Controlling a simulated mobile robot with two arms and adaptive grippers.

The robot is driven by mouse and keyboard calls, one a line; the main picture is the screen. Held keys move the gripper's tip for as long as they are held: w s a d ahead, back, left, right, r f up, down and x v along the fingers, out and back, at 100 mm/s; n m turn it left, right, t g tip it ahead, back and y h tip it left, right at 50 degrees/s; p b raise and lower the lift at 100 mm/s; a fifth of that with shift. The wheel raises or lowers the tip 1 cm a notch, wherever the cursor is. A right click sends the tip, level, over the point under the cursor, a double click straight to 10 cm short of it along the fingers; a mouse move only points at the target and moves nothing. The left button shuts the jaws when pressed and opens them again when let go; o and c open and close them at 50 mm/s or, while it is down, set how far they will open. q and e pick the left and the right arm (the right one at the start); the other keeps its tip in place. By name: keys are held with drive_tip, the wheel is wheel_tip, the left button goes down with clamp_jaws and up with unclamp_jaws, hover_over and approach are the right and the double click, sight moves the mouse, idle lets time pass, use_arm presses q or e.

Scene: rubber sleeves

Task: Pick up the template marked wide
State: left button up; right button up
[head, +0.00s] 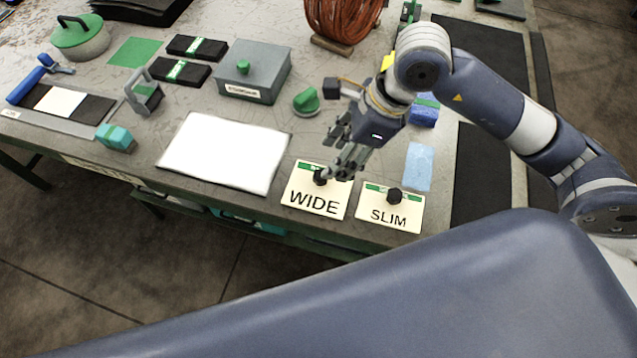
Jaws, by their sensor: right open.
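The template marked WIDE (314,204) is a cream plate with a green strip and a dark knob (320,177) near its top edge. It lies flat near the front edge of the table. The template marked SLIM (389,215), with a similar dark knob, lies just to its right. My right gripper (343,172) is open, its fingertips close to the knob of the wide template and partly overlapping it in the picture. I cannot tell whether they touch the knob. My left gripper is not in view.
A white sheet (226,152) lies left of the wide template. A light blue block (419,167) lies behind the slim one. A grey box with a green knob (253,72) and a green-topped piece (306,101) stand farther back. Black mats (482,180) cover the right side.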

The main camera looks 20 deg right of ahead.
sight(319, 185)
drive_tip(key=p+x, duration=0.1)
drive_tip(key=x, duration=0.6)
drive_tip(key=shift+a+f, duration=0.15)
clamp_jaws()
